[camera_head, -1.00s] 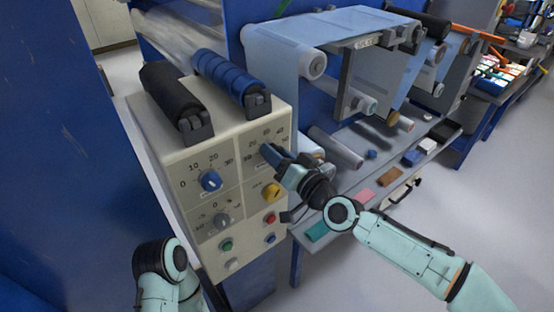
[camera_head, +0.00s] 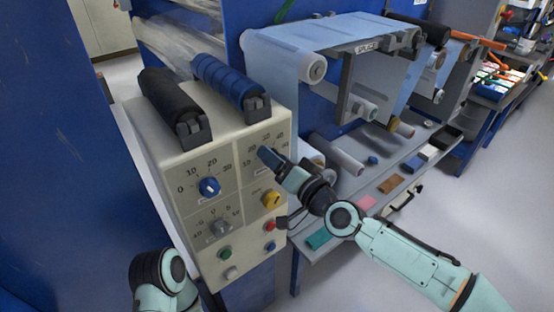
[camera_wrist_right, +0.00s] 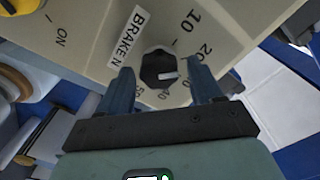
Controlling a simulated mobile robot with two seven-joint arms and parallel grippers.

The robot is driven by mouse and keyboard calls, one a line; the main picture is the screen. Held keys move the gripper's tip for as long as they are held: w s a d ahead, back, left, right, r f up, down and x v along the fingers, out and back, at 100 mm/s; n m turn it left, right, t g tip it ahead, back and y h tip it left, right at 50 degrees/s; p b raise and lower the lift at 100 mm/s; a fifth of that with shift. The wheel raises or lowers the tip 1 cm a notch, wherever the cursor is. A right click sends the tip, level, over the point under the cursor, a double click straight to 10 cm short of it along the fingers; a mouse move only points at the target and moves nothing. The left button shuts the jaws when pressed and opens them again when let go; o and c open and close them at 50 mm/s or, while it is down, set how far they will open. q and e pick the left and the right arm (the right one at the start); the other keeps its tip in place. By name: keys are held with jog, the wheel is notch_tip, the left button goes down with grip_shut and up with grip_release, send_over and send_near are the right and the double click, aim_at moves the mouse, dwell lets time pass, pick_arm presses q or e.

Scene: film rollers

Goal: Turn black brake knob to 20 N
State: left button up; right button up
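The black brake knob (camera_wrist_right: 158,66) sits on the cream control panel (camera_wrist_right: 95,65) beside the label BRAKE N (camera_wrist_right: 128,37). In the right wrist view, its white pointer mark faces right, toward the right finger. The 10, 20, 40 and 50 marks show; the finger hides part of the dial between 20 and 40, so the exact reading is unclear. My right gripper (camera_wrist_right: 158,72) is open, one finger on each side of the knob with small gaps. My left gripper is out of view.
A blue knob (camera_head: 209,187), a grey knob (camera_head: 222,227), a yellow switch (camera_head: 271,199), and red (camera_head: 269,226) and green (camera_head: 224,253) buttons share the panel. Black (camera_head: 173,102) and blue (camera_head: 226,78) rollers lie on top. A shelf (camera_head: 340,215) with small items is at right.

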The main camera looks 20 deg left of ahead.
jog(key=shift+d, duration=0.1)
pick_arm(q)
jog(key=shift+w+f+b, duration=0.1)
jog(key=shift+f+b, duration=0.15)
jog(key=shift+b, duration=0.05)
pick_arm(e)
jog(key=v, duration=1.3)
jog(key=shift+s, duration=0.1)
